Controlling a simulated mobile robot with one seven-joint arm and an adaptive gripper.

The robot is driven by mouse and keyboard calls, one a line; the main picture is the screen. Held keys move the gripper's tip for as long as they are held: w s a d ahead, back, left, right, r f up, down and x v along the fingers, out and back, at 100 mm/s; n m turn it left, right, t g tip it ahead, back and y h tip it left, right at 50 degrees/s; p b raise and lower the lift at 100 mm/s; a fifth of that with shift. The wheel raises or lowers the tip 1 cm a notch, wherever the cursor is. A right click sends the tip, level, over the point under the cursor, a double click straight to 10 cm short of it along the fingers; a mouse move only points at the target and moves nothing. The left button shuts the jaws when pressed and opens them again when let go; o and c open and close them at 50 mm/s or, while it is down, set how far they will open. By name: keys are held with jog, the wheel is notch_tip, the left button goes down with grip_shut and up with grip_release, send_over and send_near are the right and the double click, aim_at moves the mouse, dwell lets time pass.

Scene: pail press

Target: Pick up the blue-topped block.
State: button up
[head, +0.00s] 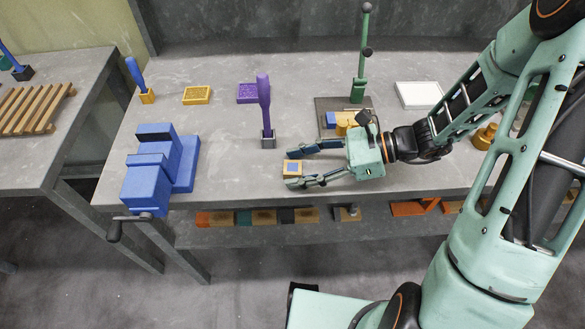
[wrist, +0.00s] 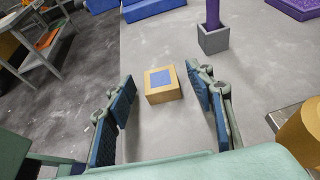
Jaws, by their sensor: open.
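The blue-topped block (head: 292,168) is a small tan block with a blue square on its top. It sits on the grey bench top near the front edge. In the wrist view the block (wrist: 162,85) lies ahead, between the lines of the two fingers. My gripper (head: 306,166) is open and empty, with its fingers pointing left in the head view, one on each side of the block's right part. In the wrist view my gripper (wrist: 160,97) shows both blue-padded fingers well apart, with clear gaps to the block. I cannot tell the fingers' exact height above the bench.
A purple-handled tool in a grey holder (head: 268,140) stands behind and left of the block. A blue vise (head: 160,170) is at the left. Bench around the block is clear.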

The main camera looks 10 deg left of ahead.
jog(key=shift+a, duration=0.1)
jog(key=shift+c, duration=0.3)
jog(key=c, duration=0.9)
jog(key=shift+o, duration=0.2)
jog(key=shift+r, duration=0.1)
